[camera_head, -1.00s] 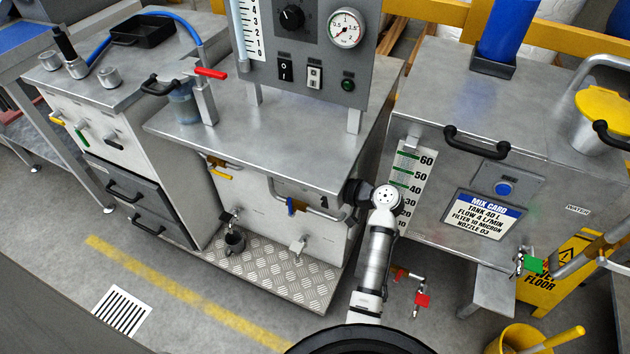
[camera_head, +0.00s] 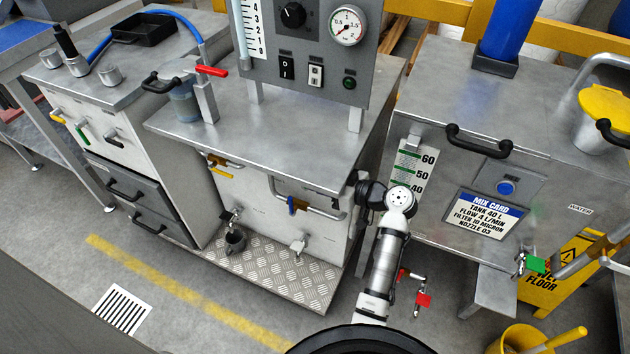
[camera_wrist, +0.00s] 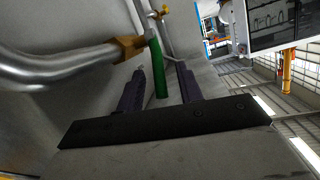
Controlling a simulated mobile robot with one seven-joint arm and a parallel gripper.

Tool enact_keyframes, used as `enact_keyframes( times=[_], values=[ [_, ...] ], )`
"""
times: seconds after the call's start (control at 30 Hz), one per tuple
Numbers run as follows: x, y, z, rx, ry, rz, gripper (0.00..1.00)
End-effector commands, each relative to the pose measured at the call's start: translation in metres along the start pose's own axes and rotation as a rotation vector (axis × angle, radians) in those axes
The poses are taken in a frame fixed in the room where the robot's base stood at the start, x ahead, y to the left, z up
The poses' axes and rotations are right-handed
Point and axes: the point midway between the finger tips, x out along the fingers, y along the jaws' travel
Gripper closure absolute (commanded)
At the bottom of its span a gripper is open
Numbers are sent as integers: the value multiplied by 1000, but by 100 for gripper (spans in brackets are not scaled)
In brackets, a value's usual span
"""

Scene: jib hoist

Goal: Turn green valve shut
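In the wrist view a green valve handle (camera_wrist: 158,68) hangs down from a brass fitting beside a thick grey pipe (camera_wrist: 60,65). My gripper (camera_wrist: 161,74) is open, with one dark finger on each side of the green handle. There are visible gaps, and I cannot tell whether either finger touches it. In the head view my arm reaches toward the right side of the middle cabinet (camera_head: 275,170); the fingers and this handle are hidden there. A green-handled tap (camera_head: 535,264) shows at the far right, and a green lever (camera_head: 84,133) on the left cabinet.
A blue-handled valve (camera_head: 292,205) sits on the middle cabinet's front. A red-handled tap (camera_head: 422,299) is low, just right of my arm. The tank with the mix card (camera_head: 484,214) stands close on the right. A yellow bucket (camera_head: 520,340) is on the floor.

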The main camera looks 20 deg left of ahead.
Motion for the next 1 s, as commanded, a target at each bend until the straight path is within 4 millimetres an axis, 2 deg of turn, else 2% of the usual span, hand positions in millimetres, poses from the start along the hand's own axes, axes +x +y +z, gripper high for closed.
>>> enact_keyframes(
  times=[0.1, 0.3, 0.5, 0.7, 1.0],
  values=[
    [-29, 1, 2, 0, 1, 5, 64],
    [-74, 2, 2, 0, 1, 5, 64],
    [-102, 0, 1, 0, 0, 2, 64],
    [-111, 0, 0, 1, 0, -1, 64],
    [-110, 1, 1, 8, -3, 5, 66]
  ],
)
